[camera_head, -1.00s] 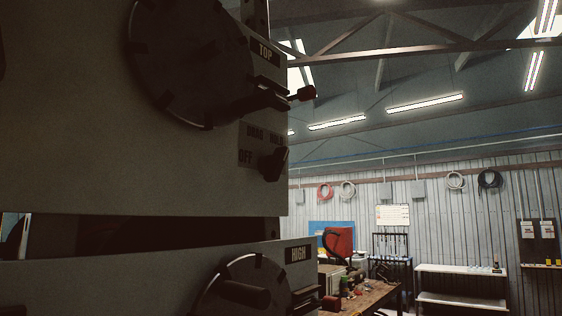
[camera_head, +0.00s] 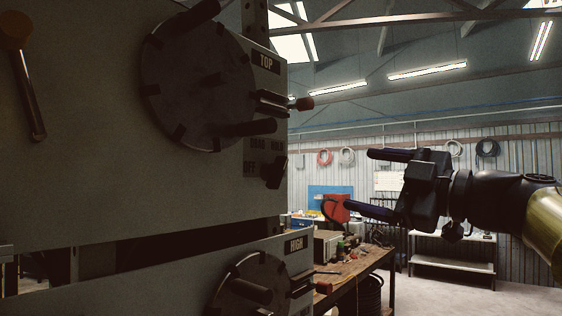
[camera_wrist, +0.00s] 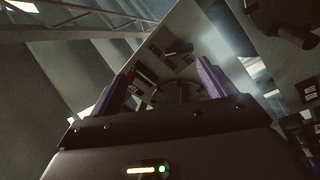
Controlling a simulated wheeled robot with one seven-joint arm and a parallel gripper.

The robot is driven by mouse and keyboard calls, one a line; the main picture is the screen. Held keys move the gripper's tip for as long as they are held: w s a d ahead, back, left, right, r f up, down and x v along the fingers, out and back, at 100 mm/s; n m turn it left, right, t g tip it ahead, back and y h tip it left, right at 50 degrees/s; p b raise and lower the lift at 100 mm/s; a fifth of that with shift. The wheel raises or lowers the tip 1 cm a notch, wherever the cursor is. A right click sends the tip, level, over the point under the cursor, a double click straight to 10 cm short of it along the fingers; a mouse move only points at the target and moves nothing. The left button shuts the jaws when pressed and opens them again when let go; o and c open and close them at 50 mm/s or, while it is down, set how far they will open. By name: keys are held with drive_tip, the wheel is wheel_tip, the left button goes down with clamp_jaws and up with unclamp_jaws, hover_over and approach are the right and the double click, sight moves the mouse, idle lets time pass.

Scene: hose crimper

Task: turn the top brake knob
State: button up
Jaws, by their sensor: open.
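The top brake knob (camera_head: 275,171) is a small black knob on the right edge of the upper grey panel (camera_head: 90,190), beside the lettering OFF, DRAG and HOLD. It sits below the TOP plate and the large dark handled wheel (camera_head: 198,80). My gripper (camera_head: 360,180) is to the right of the knob, apart from it. Its dark fingers point left toward the panel, spread open with nothing between them. In the wrist view the purple-looking fingers (camera_wrist: 166,83) frame part of a panel with dark fittings; I cannot tell the knob there for certain.
A red-tipped lever (camera_head: 303,103) sticks out above the knob. A second wheel (camera_head: 250,287) and the HIGH plate are on the lower panel. An orange-topped lever (camera_head: 22,80) is at the upper left. A workbench (camera_head: 360,268) with clutter stands behind; open air separates gripper and panel.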

sight(283, 173)
drive_tip(key=s+n+g, duration=0.1)
drive_tip(key=s, duration=0.1)
drive_tip(key=s+r+n+g, duration=0.1)
drive_tip(key=s, duration=0.1)
drive_tip(key=shift+s+r, duration=0.1)
drive_tip(key=shift+r, duration=0.05)
drive_tip(key=p+x, duration=0.2)
drive_tip(key=x, duration=0.3)
drive_tip(key=p+x, duration=0.2)
drive_tip(key=x, duration=0.4)
drive_tip(key=p+x, duration=0.2)
drive_tip(key=x, duration=0.3)
drive_tip(key=shift+a+f, duration=0.3)
drive_tip(key=shift+a, duration=0.1)
drive_tip(key=shift+w+a, duration=0.2)
drive_tip(key=shift+w, duration=0.3)
drive_tip(key=shift+f, duration=0.1)
